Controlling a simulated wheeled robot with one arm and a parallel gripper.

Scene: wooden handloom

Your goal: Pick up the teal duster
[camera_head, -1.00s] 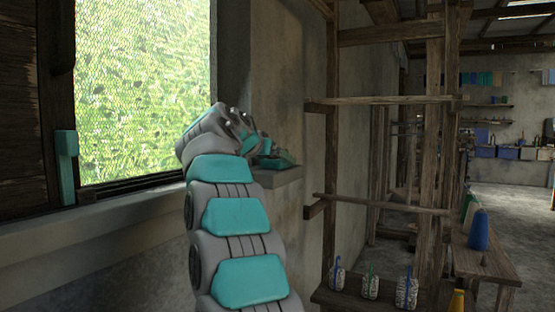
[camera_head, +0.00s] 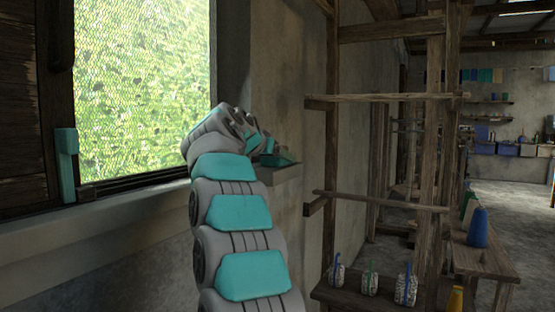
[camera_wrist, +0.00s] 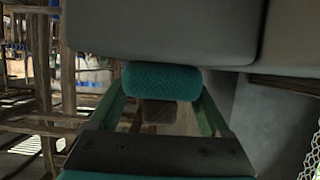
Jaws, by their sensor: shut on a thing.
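The teal duster (camera_wrist: 160,82) shows in the wrist view as a rounded, textured teal pad with a brown wooden part below it. It lies between the two green fingers of my gripper (camera_wrist: 161,98), which is shut on it. In the head view my gripper (camera_head: 262,148) is at the small grey ledge on the wall right of the window, with teal showing there. My arm hides much of this spot. I cannot tell whether the duster touches the ledge.
The grey ledge (camera_head: 284,173) juts from the wall. A wooden loom frame (camera_head: 437,150) stands to the right. A bench (camera_head: 340,297) holds speckled white pots. A teal block (camera_head: 67,165) is on the window frame at left.

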